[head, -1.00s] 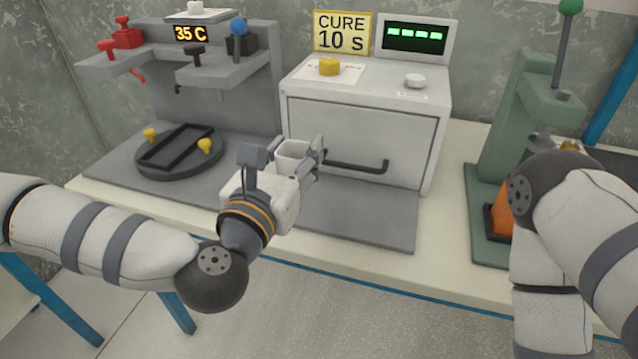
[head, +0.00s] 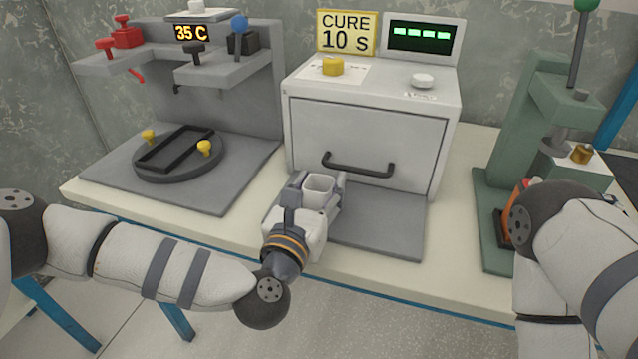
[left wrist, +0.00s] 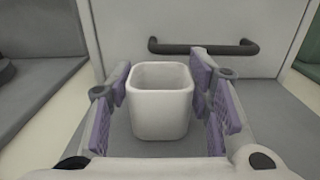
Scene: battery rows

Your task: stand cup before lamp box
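The cup (head: 319,185) is white, square-sided, upright and open at the top. It is between the fingers of my left gripper (head: 317,190), in front of the lamp box (head: 362,140). My right gripper is not seen; only my right arm shows.
A turntable (head: 178,153) with yellow knobs sits on a grey base at left, below a shelf reading 35 C. A green press (head: 515,130) stands at right, an orange thing partly hidden behind my right arm. Bare tabletop shows between the turntable base and plate.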

